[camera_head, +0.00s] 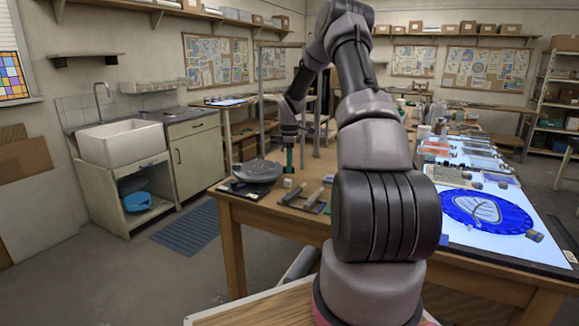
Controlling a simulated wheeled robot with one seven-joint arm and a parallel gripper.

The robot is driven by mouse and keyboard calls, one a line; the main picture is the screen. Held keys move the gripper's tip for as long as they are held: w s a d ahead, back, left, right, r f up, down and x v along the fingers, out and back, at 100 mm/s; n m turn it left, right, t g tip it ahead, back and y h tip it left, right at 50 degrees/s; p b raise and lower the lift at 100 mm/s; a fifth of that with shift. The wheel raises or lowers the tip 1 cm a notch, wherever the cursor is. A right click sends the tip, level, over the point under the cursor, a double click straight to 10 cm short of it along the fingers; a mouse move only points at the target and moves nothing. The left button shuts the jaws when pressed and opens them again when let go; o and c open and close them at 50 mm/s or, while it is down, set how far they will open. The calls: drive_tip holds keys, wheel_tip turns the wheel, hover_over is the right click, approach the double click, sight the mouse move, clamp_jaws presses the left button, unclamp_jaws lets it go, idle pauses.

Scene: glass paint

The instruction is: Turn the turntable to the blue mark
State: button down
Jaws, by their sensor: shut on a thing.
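The turntable is a grey round disc (257,171) on a low base at the left corner of the wooden table. A small bluish patch (237,186) shows by its base at the left; I cannot tell whether it is the blue mark. My gripper (289,150) points down just right of the disc. It is shut on a slim dark green upright piece (289,159). The view is too small to tell whether this piece is joined to the turntable or stands apart. My arm hides part of the table.
A small white block (288,183) and dark-handled tools (305,198) lie in front of the gripper. A lit panel (500,245) with a round blue glass piece (486,211) is at right. A white sink (122,143) stands at left.

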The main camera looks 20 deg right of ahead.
idle(0.9)
drive_tip(key=w+n, duration=0.1)
drive_tip(key=w+d+n, duration=0.1)
drive_tip(key=w+n, duration=0.1)
drive_tip(key=shift+w, duration=0.1)
drive_tip(key=shift+w+d+n, duration=0.15)
drive_tip(key=shift+w+n, duration=0.5)
drive_tip(key=shift+n, duration=0.15)
drive_tip(key=c, duration=0.7)
unclamp_jaws()
wheel_tip(320, 180, up, 11)
drive_tip(key=shift+f, duration=0.1)
